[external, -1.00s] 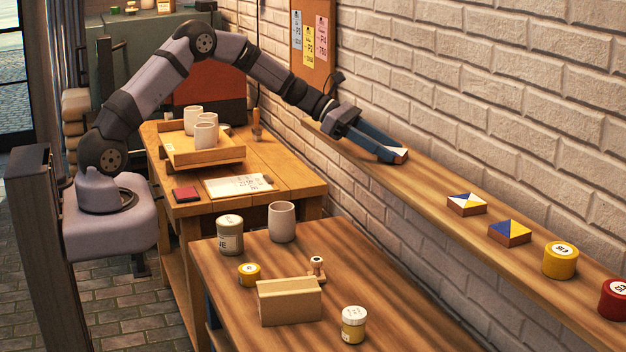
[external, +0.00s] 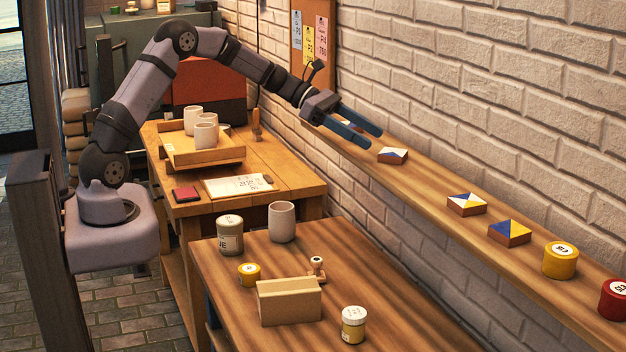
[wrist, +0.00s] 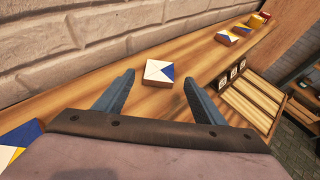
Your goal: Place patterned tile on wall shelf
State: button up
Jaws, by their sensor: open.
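A patterned tile (external: 393,155) with a white and blue top lies flat on the wooden wall shelf (external: 430,178). It also shows in the wrist view (wrist: 158,71), just beyond and between my fingertips, apart from them. My gripper (external: 374,138) is open and empty, with its two blue fingers spread just behind the tile over the shelf. In the wrist view the open fingers (wrist: 157,80) point towards the tile. Two more patterned tiles lie farther along the shelf, one with yellow and white (external: 466,204) and one with blue and yellow (external: 510,233).
A yellow jar (external: 560,260) and a red jar (external: 614,299) stand at the shelf's near end. Another tile (wrist: 18,140) shows at the left edge of the wrist view. The brick wall (external: 480,90) runs along the shelf. Below, the table (external: 400,300) holds jars, a cup and a wooden block.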

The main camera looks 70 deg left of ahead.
jog(key=b+v, duration=0.2)
jog(key=v, duration=0.4)
jog(key=shift+s, duration=0.15)
jog(key=s+d+f+m+g+y, duration=0.25)
jog(key=s+d+f+m, duration=0.3)
jog(key=s, duration=0.35)
jog(key=s+d+f+m+g+y, duration=0.1)
jog(key=s+d+f+m+g, duration=0.3)
jog(key=s+f+m, duration=0.35)
jog(key=s+a+f+m+g+y, duration=0.1)
jog(key=s+f+m+y, duration=0.1)
jog(key=s+m, duration=0.5)
jog(key=s+a+f+m+g+y, duration=0.1)
jog(key=s+f+m+y, duration=0.2)
jog(key=s+m, duration=0.4)
jog(key=s+f, duration=0.1)
jog(key=s, duration=0.1)
jog(key=shift+s+a+f, duration=0.3)
jog(key=shift+a, duration=0.1)
